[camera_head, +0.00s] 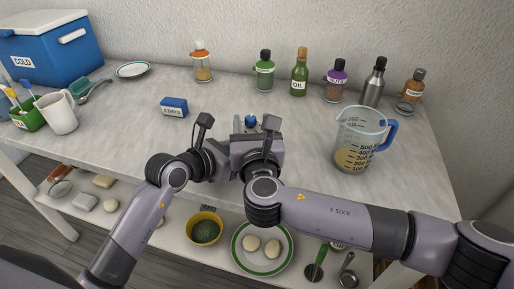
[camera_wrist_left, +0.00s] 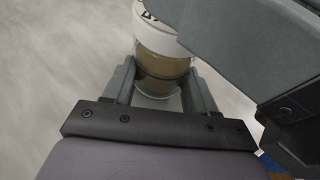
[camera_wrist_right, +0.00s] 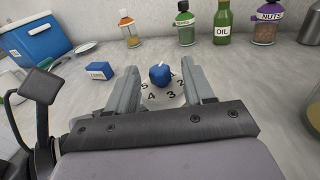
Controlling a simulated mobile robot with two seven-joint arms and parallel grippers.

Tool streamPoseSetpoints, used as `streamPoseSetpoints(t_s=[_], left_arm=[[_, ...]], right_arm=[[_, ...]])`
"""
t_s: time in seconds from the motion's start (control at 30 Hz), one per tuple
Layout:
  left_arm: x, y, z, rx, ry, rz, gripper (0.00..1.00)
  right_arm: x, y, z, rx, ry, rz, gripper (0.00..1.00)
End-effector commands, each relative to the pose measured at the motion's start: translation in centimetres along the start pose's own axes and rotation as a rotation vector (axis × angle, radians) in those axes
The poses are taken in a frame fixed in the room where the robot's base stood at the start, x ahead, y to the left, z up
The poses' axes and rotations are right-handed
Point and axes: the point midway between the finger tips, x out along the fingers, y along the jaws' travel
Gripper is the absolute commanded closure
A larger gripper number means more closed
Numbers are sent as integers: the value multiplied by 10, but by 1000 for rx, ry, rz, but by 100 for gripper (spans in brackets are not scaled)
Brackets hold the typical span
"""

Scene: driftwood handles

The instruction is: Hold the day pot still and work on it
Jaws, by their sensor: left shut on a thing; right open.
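The day pot is a clear jar with brownish contents, and my left gripper (camera_wrist_left: 158,82) is shut on its body (camera_wrist_left: 163,45) in the left wrist view. Its white top (camera_wrist_right: 168,98) carries black numbers and a blue knob (camera_wrist_right: 160,75). In the head view the blue knob (camera_head: 250,120) shows just beyond my grippers; the pot's body is mostly hidden there. My right gripper (camera_wrist_right: 162,82) is open, with its fingers on either side of the knob and a gap visible at both sides. A blue block labelled DAYS (camera_head: 174,106) lies left of the pot.
A measuring jug (camera_head: 358,140) stands to the right. Spice jars and an oil bottle (camera_head: 299,75) line the wall. A white mug (camera_head: 58,113) and a cold box (camera_head: 52,48) are at left. A lower shelf holds a bowl (camera_head: 204,228) and a plate (camera_head: 263,270).

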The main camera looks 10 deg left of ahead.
Motion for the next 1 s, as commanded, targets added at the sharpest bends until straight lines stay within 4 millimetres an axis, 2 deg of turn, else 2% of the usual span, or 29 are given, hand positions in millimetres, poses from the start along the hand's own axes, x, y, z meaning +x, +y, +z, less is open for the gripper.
streamPoseSetpoints(t_s=[0.53,0.73,1.0], left_arm=[[0,0,-2,-1,6,1,82],[0,1,-2,0,5,1,82],[0,1,-2,0,5,2,82]], right_arm=[[-78,0,0,-1,0,0,48],[-91,-1,0,-1,-1,-2,48],[-93,-1,0,-2,-1,-3,48]])
